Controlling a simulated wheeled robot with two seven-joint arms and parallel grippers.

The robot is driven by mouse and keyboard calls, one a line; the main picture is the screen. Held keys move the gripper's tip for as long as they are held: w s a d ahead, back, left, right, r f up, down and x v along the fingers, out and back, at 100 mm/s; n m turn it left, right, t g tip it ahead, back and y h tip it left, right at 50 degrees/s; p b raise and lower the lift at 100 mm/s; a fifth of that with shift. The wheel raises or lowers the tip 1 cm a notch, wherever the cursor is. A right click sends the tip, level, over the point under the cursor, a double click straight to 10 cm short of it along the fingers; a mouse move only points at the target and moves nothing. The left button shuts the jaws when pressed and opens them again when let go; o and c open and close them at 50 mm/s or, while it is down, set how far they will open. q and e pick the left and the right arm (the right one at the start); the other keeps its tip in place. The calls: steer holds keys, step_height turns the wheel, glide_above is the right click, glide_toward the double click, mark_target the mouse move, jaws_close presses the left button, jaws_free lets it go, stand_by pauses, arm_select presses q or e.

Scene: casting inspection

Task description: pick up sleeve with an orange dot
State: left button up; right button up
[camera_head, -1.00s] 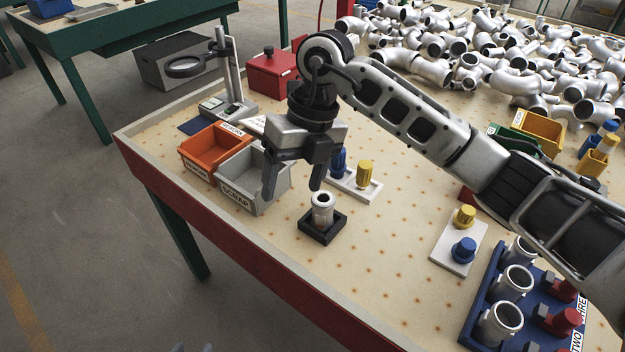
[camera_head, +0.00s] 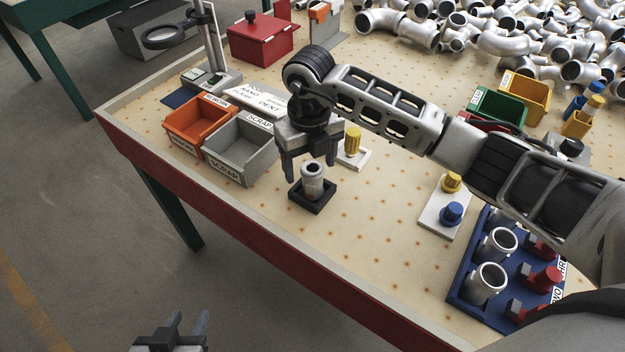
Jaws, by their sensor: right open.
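A grey metal sleeve (camera_head: 313,181) stands upright in a black square holder (camera_head: 318,204) near the table's front edge. I cannot make out an orange dot on it. My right gripper (camera_head: 310,168) is open and points down, its fingers to either side of the sleeve's top in the picture. I cannot tell whether they touch it. More metal sleeves stand in a blue tray (camera_head: 462,283) at the lower right, one of them (camera_head: 487,282) near the front; no orange dot shows on these either. My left gripper (camera_head: 188,326) is open and empty at the bottom left, off the table.
An orange rework bin (camera_head: 183,141) and a grey scrap bin (camera_head: 226,164) stand left of the holder. Behind it is a white plate with a yellow knob (camera_head: 352,141). A white plate with yellow and blue knobs (camera_head: 436,226) lies to the right. Pipe fittings heap at the back.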

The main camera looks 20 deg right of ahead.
steer(key=f, duration=0.4)
steer(key=shift+s+d+f+p, duration=0.15)
steer(key=shift+s+p, duration=0.05)
steer(key=shift+p, duration=0.1)
steer(key=c, duration=1.2)
steer(key=shift+c, duration=0.6)
